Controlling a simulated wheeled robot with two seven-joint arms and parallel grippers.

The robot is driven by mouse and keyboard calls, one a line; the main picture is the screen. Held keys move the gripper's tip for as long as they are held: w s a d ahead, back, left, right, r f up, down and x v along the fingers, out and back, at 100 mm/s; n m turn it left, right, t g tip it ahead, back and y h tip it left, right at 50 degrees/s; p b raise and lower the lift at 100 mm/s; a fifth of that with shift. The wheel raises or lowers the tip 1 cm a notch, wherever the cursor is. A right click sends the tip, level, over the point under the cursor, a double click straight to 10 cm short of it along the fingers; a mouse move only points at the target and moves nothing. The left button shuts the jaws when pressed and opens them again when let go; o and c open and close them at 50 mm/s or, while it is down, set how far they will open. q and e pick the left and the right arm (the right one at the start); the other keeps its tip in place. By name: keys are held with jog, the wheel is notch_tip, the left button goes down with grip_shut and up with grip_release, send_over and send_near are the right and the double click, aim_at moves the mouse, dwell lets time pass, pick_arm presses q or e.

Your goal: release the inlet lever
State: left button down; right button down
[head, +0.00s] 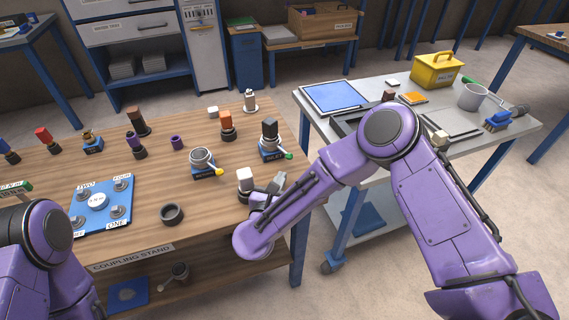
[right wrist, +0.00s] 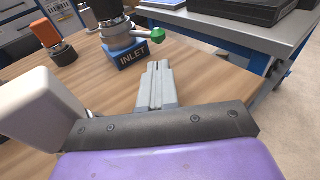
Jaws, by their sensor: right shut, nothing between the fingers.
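The inlet is a blue block (right wrist: 125,55) labelled INLET, with a metal collar and a dark fitting standing upright in it. Its lever ends in a green knob (right wrist: 158,35) and sticks out to the right of the collar. In the head view the inlet (head: 267,152) stands near the table's right side, with the green knob (head: 288,156) at its lower right. My right gripper (head: 278,181) is shut and empty, on the near side of the inlet. In the right wrist view its fingers (right wrist: 156,72) point toward the inlet, apart from the lever. My left gripper is out of view.
A white-topped piece (head: 244,177) stands close to the left of my right gripper. An orange-topped piece (head: 226,121) is behind. A trolley (head: 310,117) stands to the right.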

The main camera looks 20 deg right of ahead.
aim_at(285, 152)
jog(key=w+d, duration=0.1)
jog(key=w+d+r+p, duration=0.1)
jog(key=w, duration=0.1)
jog(key=shift+d, duration=0.15)
jog(key=shift+w+d+f, duration=0.1)
jog(key=shift+w+d, duration=0.05)
jog(key=shift+w, duration=0.1)
jog(key=shift+d+f+n+t+y+b, duration=0.15)
jog(key=shift+d+n+t+y+b, duration=0.25)
jog(key=shift+d+n+y, duration=0.15)
jog(key=shift+w+d+f+b, duration=0.1)
jog(key=shift+d+b, duration=0.3)
jog(key=shift+b, duration=0.05)
jog(key=shift+d+r, duration=0.2)
jog(key=shift+r, duration=0.05)
jog(key=shift+w, duration=0.1)
jog(key=shift+a, duration=0.15)
